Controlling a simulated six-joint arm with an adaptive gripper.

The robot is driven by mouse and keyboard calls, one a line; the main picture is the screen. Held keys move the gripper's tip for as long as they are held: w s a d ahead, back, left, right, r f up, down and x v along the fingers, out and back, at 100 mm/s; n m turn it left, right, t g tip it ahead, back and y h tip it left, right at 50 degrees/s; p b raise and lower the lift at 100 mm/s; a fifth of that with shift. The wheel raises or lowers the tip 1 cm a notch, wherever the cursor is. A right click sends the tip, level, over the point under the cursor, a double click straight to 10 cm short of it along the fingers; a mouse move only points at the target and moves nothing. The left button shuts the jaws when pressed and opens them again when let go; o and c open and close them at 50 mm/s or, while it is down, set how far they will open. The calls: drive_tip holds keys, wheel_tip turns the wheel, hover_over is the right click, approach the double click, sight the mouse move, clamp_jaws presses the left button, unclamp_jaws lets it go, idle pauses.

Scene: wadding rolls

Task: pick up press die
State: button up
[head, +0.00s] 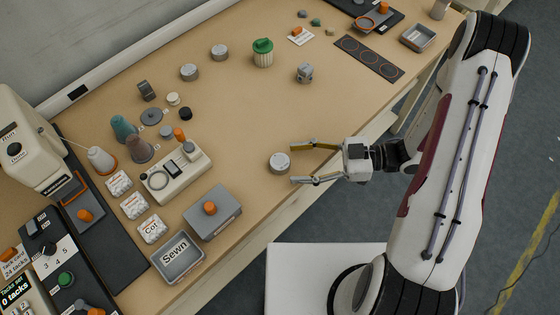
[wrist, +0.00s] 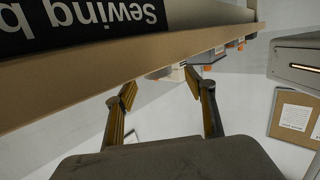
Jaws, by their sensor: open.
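I cannot tell for sure which thing is the press die. A small grey metal block (head: 304,72) with a rounded top stands toward the back of the table and looks most like one. My gripper (head: 291,162) is open and empty by the table's front edge. In the head view its fingertips appear on either side of a round silver tin (head: 280,163), with nothing gripped. The grey block is well beyond it. In the wrist view the open fingers (wrist: 160,88) have nothing between them, and neither block nor tin shows clearly.
Silver tins (head: 219,52) and a green-lidded jar (head: 263,54) stand farther back. A dark plate with ring outlines (head: 369,58) and a metal tray (head: 418,37) lie right. Thread cones, labelled boxes and a grey box (head: 212,216) crowd the left. The table between tin and block is clear.

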sight(283, 161)
drive_tip(key=shift+a, duration=0.1)
idle(0.3)
drive_tip(key=shift+w+a+f, duration=0.1)
drive_tip(key=shift+a+f, duration=0.05)
drive_tip(key=shift+a, duration=1.1)
drive_tip(key=shift+w+a+f, duration=0.1)
drive_tip(key=shift+a, duration=1.15)
drive_tip(key=c, duration=1.5)
